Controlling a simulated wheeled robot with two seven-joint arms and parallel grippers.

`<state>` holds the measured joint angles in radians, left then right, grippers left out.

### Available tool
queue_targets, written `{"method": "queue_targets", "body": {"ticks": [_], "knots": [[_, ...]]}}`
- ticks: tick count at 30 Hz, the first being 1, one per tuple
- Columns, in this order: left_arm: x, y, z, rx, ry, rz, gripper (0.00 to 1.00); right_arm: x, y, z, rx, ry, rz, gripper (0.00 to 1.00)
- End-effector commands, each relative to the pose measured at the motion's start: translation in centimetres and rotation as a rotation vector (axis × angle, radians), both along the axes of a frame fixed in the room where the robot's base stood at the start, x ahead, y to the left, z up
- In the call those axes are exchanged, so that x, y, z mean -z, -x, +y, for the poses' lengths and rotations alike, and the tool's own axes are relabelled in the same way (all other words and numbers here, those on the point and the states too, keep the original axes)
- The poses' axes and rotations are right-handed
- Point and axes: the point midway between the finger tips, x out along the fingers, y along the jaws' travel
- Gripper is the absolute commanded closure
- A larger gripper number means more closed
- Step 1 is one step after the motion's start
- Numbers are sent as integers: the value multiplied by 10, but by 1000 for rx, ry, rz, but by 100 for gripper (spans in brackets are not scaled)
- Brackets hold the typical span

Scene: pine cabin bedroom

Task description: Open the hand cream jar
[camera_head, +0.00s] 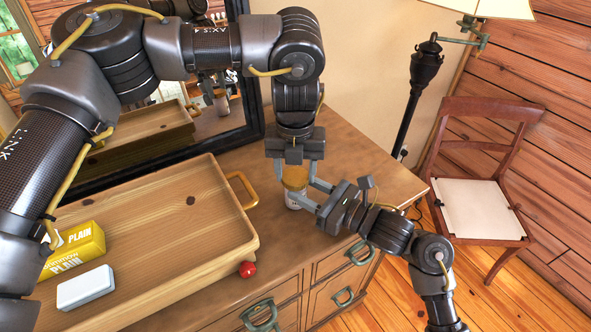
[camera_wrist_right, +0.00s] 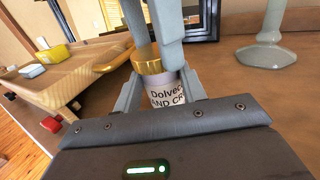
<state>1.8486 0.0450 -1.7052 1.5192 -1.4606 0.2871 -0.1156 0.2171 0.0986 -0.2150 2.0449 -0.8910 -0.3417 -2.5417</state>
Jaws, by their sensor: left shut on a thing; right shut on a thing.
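The hand cream jar (camera_head: 294,204) stands near the right end of the wooden dresser, with a gold lid (camera_head: 296,179). In the right wrist view its white body (camera_wrist_right: 168,95) carries dark lettering, and the gold lid (camera_wrist_right: 147,60) is at its top. My left gripper (camera_head: 295,172) comes down from above, shut on the lid. Its fingers also show in the right wrist view (camera_wrist_right: 150,35). My right gripper (camera_head: 303,192) reaches in from the right, low down, shut on the jar body. The fingers hide part of the jar; I cannot tell whether the lid is loose.
A wooden tray (camera_head: 218,208) with a yellow box (camera_head: 78,247) and a white block (camera_head: 86,287) fills the dresser's left. A small red object (camera_head: 247,269) is at its corner. A mirror (camera_head: 254,100) stands behind. A pale stand (camera_wrist_right: 266,50) is beyond the jar. A chair (camera_head: 478,207) stands right.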

Motion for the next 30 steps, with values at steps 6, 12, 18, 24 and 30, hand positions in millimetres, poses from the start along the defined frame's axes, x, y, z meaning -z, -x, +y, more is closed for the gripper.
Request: {"method": "queue_targets", "body": {"ticks": [6, 12, 18, 24, 30], "knots": [[-1, -1, 0, -541, 1, 0, 75, -1, 1, 1, -4, -1, -2, 100], [-1, -1, 0, -1040, -1, 2, 75, -1, 1, 1, -4, -1, -3, 100], [-2, -1, 1, -1526, -2, 4, 75, -1, 1, 1, -5, -1, -3, 100], [-2, -1, 1, -1846, -2, 5, 75, -1, 1, 1, -5, -1, -3, 100], [-2, 0, 1, -1883, -3, 5, 75, -1, 1, 1, -4, -1, -2, 100]]}}
